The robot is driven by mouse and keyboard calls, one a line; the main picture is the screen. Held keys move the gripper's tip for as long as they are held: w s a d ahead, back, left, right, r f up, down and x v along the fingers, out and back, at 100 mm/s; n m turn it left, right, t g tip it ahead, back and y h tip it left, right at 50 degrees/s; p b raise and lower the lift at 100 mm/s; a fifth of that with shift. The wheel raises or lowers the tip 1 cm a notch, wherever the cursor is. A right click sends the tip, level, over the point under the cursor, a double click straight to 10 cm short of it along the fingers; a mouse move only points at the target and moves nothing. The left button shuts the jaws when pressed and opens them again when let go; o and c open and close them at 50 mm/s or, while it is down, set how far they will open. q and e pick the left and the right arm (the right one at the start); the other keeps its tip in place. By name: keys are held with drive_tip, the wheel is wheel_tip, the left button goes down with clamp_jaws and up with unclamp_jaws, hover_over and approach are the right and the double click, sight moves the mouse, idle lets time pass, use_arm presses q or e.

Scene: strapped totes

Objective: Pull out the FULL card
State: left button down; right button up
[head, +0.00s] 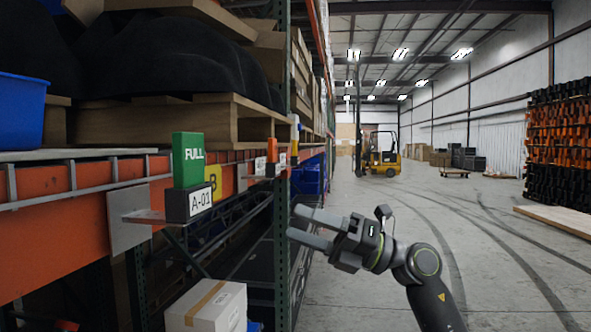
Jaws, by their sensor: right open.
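The FULL card (188,160) is a green upright card with white lettering. It stands in a dark holder (189,203) labelled A-01, on a small bracket fixed to the orange shelf beam at the left. My right gripper (295,224) is open and empty. It appears to the right of the card and a little lower, its two fingers pointing left, with a clear gap between them and the card in the picture. My left gripper is not in view.
The orange rack beam (70,212) with a wire rail runs along the left. A green rack post (282,250) stands behind my fingertips. A taped box (207,305) sits below the card.

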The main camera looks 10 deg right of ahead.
sight(195, 153)
drive_tip(key=s+a+r+n+h+p, duration=0.1)
drive_tip(key=s+a+r+n+h, duration=0.3)
drive_tip(key=s+r+n, duration=0.65)
drive_tip(key=a, duration=0.2)
drive_tip(key=a+r+m, duration=0.1)
drive_tip(key=a, duration=0.1)
drive_tip(key=a+r+m+p, duration=0.1)
drive_tip(key=a, duration=0.1)
drive_tip(key=shift+s+a+m, duration=0.2)
drive_tip(key=shift+a+m, duration=0.05)
drive_tip(key=shift+b+x, duration=0.7)
drive_tip(key=shift+x, duration=2.5)
drive_tip(key=shift+w, duration=0.1)
drive_tip(key=shift+d, duration=0.1)
drive_tip(key=c, duration=0.9)
drive_tip(key=shift+r+p, duration=1.45)
drive_tip(key=shift+r, duration=1.05)
